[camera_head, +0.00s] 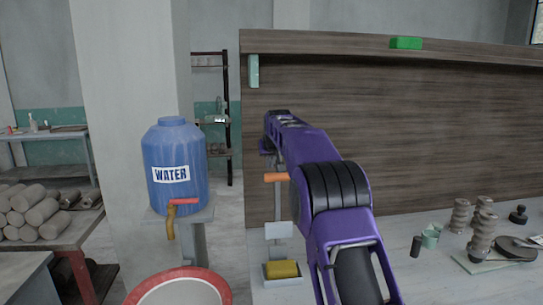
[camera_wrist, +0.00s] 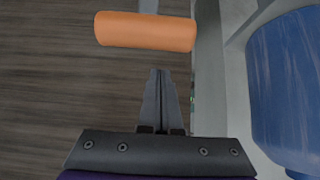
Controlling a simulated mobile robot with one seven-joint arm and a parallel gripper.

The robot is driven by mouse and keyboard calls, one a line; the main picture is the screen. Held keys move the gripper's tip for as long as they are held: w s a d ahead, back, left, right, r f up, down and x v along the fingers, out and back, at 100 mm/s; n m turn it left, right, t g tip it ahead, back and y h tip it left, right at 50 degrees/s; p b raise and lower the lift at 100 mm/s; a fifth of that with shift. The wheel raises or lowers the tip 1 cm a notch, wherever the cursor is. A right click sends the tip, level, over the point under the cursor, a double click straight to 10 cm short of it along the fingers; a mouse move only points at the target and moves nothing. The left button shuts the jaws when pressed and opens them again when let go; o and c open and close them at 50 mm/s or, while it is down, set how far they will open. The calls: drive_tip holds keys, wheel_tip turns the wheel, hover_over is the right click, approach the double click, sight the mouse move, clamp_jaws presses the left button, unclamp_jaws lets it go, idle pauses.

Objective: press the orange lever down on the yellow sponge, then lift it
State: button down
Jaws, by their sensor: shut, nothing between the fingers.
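The orange lever (camera_head: 276,177) is a short horizontal bar in the head view. A grey plate and post show below it. The yellow sponge (camera_head: 283,269) lies in a small light tray (camera_head: 284,281) on the bench, below the lever with a clear gap between them. In the wrist view the lever (camera_wrist: 146,31) lies across the top, just beyond the fingertips. My gripper (camera_wrist: 160,72) is shut and empty, with a gap in the picture between its tips and the lever. In the head view my purple arm hides part of the lever's right side.
A blue water barrel (camera_head: 174,165) with a red-handled tap stands left of the lever, and also shows at the right of the wrist view (camera_wrist: 289,90). A wooden panel (camera_head: 400,130) rises behind the bench.

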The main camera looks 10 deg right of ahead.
drive_tip(key=shift+s+f, duration=0.25)
drive_tip(key=shift+s, duration=0.5)
drive_tip(key=shift+s+f, duration=0.2)
drive_tip(key=shift+s, duration=0.5)
drive_tip(key=shift+s+f, duration=0.1)
drive_tip(key=shift+s, duration=0.05)
drive_tip(key=shift+s, duration=0.1)
